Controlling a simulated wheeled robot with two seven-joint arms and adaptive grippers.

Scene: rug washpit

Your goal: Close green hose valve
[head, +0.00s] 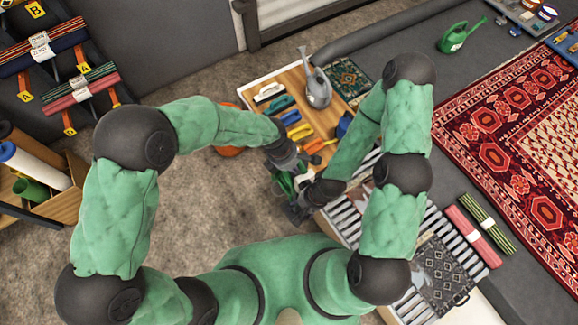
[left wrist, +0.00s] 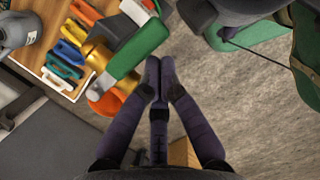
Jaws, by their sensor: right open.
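In the head view my left gripper (head: 284,158) is at the near edge of the tool table. Green parts (head: 284,184) show below it, partly hidden. My right gripper (head: 296,212) is open, lower and close by.
An orange rounded object (head: 229,148) is partly behind my left arm. A slatted rack (head: 348,226) stands close on the right. Bare floor (head: 215,205) lies to the left.

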